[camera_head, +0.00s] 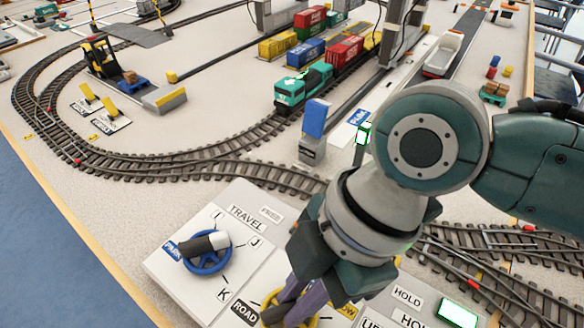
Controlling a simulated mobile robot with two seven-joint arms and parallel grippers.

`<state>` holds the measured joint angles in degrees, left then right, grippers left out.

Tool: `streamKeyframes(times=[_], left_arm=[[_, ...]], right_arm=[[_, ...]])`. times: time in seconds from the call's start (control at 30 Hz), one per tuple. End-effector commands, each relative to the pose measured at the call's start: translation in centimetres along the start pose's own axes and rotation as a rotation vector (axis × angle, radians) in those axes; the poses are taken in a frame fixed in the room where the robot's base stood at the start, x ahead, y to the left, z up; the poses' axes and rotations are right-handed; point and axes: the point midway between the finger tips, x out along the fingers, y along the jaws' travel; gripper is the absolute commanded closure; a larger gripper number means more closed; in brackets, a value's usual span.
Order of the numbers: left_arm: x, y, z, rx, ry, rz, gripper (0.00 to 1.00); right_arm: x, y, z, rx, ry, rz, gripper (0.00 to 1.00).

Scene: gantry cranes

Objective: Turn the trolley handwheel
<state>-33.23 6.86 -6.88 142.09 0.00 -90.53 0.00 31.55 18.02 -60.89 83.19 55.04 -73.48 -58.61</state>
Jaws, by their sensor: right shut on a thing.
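A yellow handwheel (309,321) sits on the pale control panel (178,268) at the bottom edge. My right gripper (286,308) reaches down onto it and is shut on it; the fingers and wrist hide much of the wheel, and the picture edge cuts it off. Its label is not readable, so I cannot confirm it as the trolley wheel. A blue handwheel (208,263) with a white and black grip stands to the left, beside the TRAVEL label and the marks I, J and K. My left gripper is not in view.
A ROAD label (244,313) lies left of the yellow wheel. A lit green block (457,314) and a HOLD label lie right. Model track (480,270) curves behind the panel. A train (303,87) and a blue-topped post (314,125) stand farther back.

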Motion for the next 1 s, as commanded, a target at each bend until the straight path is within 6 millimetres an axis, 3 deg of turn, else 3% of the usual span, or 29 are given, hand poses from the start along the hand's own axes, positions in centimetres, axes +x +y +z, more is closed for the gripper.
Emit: streamKeyframes(times=[0.5,1.0], left_arm=[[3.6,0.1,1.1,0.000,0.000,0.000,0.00],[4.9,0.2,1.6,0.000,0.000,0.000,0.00]], right_arm=[[0.3,0.5,-0.1,-0.415,0.002,-0.170,1.00],[0.1,0.5,-0.2,-0.589,0.001,-0.244,1.00]])
